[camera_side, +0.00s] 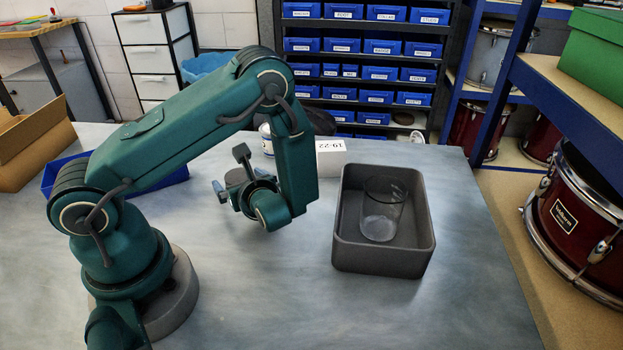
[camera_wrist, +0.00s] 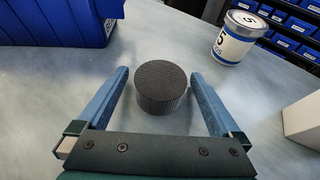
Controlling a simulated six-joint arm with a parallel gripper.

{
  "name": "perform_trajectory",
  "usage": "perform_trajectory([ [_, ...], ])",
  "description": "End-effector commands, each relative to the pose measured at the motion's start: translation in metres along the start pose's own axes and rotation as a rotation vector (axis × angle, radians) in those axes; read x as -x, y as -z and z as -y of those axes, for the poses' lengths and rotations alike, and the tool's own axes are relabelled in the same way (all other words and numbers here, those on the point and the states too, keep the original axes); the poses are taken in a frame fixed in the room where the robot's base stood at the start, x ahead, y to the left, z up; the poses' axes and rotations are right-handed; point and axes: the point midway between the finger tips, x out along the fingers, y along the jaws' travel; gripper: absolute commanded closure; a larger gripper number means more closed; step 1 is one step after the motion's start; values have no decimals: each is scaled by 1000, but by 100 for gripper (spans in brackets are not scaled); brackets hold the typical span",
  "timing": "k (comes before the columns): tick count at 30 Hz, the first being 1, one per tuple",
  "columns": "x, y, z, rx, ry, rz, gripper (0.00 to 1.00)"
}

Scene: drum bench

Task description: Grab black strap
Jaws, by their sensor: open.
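A dark grey, round, ribbed thing (camera_wrist: 161,86) stands on the table in the wrist view. It may be the black strap rolled up, but I cannot tell for sure. My gripper (camera_wrist: 160,75) is open, with one blue finger on each side of it and a gap showing on both sides. In the side view a dark disc (camera_side: 236,177) shows by my gripper, partly hidden by it, and seems to be the same thing. No other strap shows clearly.
A grey tray (camera_side: 421,262) holding a clear glass (camera_side: 382,212) stands to the right. A white box (camera_side: 331,162) and a labelled can (camera_wrist: 234,38) stand behind. A blue bin (camera_wrist: 55,22) is at the left, beside a cardboard box (camera_side: 38,145). The front table is clear.

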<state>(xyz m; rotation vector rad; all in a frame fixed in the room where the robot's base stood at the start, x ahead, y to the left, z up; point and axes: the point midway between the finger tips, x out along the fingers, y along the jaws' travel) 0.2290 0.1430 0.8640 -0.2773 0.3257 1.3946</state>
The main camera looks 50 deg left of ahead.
Motion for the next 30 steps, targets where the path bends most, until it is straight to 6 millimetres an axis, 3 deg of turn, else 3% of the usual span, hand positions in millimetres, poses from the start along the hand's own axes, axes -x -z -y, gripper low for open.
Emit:
perform_trajectory([
  [4,0,0,0,0,0,0,4],
  [9,0,0,0,0,0,0,69],
  [10,0,0,0,0,0,0,80],
  [11,0,0,0,0,0,0,85],
  [23,2,-5,0,2,0,0,85],
  [30,12,-28,1,7,2,0,85],
])
